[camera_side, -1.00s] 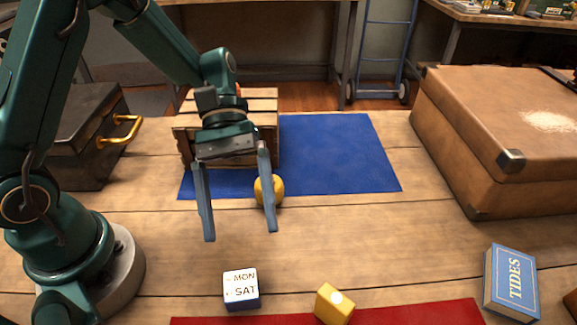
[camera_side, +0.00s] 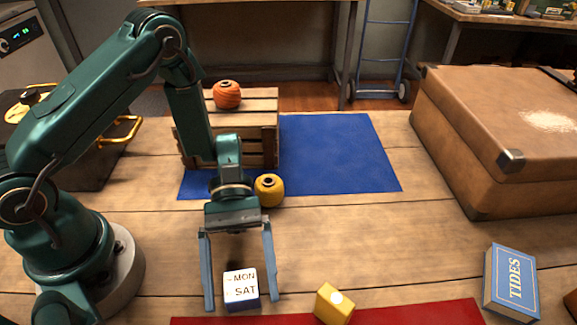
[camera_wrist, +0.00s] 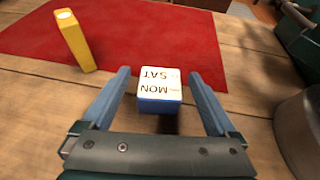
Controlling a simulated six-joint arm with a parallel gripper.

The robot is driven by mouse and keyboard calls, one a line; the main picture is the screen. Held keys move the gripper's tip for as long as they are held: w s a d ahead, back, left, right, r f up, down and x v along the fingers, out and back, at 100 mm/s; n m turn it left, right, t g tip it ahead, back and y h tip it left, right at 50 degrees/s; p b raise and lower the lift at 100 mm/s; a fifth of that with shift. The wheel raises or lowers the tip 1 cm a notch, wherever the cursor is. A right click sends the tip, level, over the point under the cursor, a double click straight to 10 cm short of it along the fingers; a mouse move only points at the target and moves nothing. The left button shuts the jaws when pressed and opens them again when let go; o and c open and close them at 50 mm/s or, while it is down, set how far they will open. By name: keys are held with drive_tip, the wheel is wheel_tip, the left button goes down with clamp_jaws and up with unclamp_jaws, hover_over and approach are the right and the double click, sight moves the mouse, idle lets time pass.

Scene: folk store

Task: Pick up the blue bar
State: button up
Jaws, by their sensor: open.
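The blue bar (camera_side: 242,304) is a short block with dark blue sides and a white face lettered MON and SAT. It stands on the wooden table just behind the red mat's edge. In the wrist view the blue bar (camera_wrist: 160,90) shows its white face and blue front. My gripper (camera_side: 241,302) is open and points down, one finger on each side of the bar. In the wrist view my gripper (camera_wrist: 158,73) has its fingers either side of the bar, with gaps showing. Nothing is held.
A yellow block (camera_side: 334,303) stands right of the bar, by the red mat (camera_side: 420,313). A blue TIDES book (camera_side: 511,283) and a brown case (camera_side: 500,140) are at right.

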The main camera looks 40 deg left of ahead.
drive_tip(key=shift+c, duration=0.3)
drive_tip(key=c, duration=1.4)
drive_tip(key=shift+r, duration=0.1)
